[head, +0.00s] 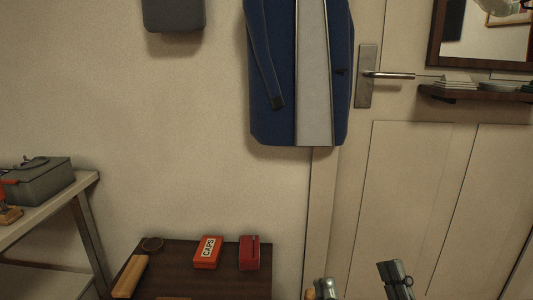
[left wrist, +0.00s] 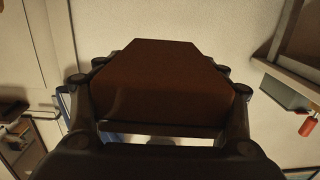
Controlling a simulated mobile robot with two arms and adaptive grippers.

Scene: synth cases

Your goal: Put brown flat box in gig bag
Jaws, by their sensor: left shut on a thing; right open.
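The gig bag (head: 272,75), dark blue with a pale grey strip down its front, hangs upright against the wall beside the door in the head view. A strap hangs down its left side. The brown flat box (left wrist: 165,85) fills the middle of the left wrist view. My left gripper (left wrist: 162,100) is shut on it, with fingers at both sides; this gripper is outside the head view. Bits of blue show behind the box, partly hidden. My right gripper (head: 360,284) is open and empty at the bottom edge of the head view, below the bag.
A low dark table (head: 190,278) holds an orange CAPS box (head: 208,252), a red box (head: 250,253) and a wooden block (head: 131,276). A grey bench (head: 52,207) with a grey case stands at left. A door handle (head: 390,75) and small shelf (head: 470,95) jut out at right.

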